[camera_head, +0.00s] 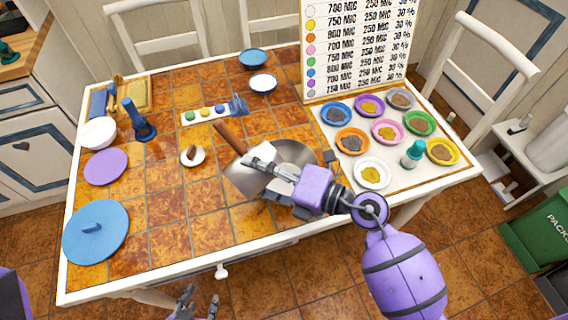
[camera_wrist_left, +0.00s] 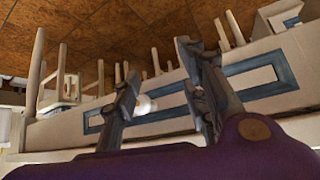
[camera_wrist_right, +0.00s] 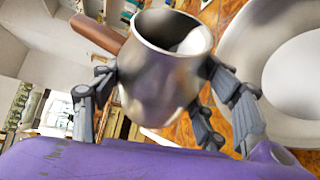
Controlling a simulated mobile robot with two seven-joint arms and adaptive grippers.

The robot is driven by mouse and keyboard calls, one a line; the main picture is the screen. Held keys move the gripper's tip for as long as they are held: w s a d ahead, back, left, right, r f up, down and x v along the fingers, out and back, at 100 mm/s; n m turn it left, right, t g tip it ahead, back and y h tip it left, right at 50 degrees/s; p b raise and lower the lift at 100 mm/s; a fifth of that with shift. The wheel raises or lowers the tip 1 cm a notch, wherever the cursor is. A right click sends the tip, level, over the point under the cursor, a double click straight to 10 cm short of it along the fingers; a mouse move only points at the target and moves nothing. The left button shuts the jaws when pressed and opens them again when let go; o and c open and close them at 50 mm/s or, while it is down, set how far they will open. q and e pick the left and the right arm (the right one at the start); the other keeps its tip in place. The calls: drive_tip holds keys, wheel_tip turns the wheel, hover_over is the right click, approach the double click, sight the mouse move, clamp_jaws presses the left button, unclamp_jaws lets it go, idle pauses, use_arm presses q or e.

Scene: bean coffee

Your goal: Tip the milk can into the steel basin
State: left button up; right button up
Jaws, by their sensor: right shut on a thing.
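The milk can (camera_head: 243,181) is a shiny steel pitcher with a brown handle (camera_head: 229,137). My right gripper (camera_head: 262,172) is shut around its body. In the right wrist view the can (camera_wrist_right: 165,75) sits between both fingers, its mouth showing something white inside. The steel basin (camera_head: 300,152) is on the table beside the can, partly hidden by my right gripper and arm. The basin (camera_wrist_right: 238,62) also shows at the right of that view. I cannot tell the can's exact tilt. My left gripper (camera_head: 193,303) is open and empty, below the table's front edge.
A tray of coloured bowls (camera_head: 393,135) fills the table's right, before a price board (camera_head: 355,50). A small white dish (camera_head: 192,156) stands left of the can. A blue lid (camera_head: 95,232) and purple disc (camera_head: 106,167) lie farther left. The front middle of the table is clear.

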drive_tip(key=shift+w+d+r, duration=0.1)
drive_tip(key=shift+w+d, duration=0.05)
drive_tip(key=shift+d, duration=0.05)
drive_tip(key=shift+w+d, duration=0.25)
drive_tip(key=shift+w, duration=0.15)
drive_tip(key=shift+s+a+r, duration=0.15)
drive_tip(key=shift+a, duration=0.05)
drive_tip(key=shift+d+m, duration=0.2)
drive_tip(key=shift+m, duration=0.2)
drive_tip(key=shift+w+d+r+y, duration=0.1)
drive_tip(key=shift+w+d+y, duration=0.1)
drive_tip(key=shift+w+y, duration=0.1)
drive_tip(key=shift+s+a, duration=0.15)
drive_tip(key=shift+a, duration=0.05)
drive_tip(key=shift+s, duration=0.1)
drive_tip(key=shift+w+d+m, duration=0.2)
drive_tip(key=shift+w+m, duration=0.1)
drive_tip(key=shift+s+a, duration=0.1)
drive_tip(key=shift+s, duration=0.15)
drive_tip(key=shift+w+f, duration=0.2)
drive_tip(key=shift+w, duration=0.1)
drive_tip(key=shift+s+m, duration=0.25)
drive_tip(key=shift+m, duration=0.05)
drive_tip(key=shift+w+d+f+y, duration=0.1)
drive_tip(key=shift+w+d+y, duration=0.1)
drive_tip(key=shift+w+y, duration=0.1)
drive_tip(key=shift+s+f+m, duration=0.1)
drive_tip(key=shift+s+m, duration=0.1)
drive_tip(key=shift+m, duration=0.1)
drive_tip(key=shift+w, duration=0.2)
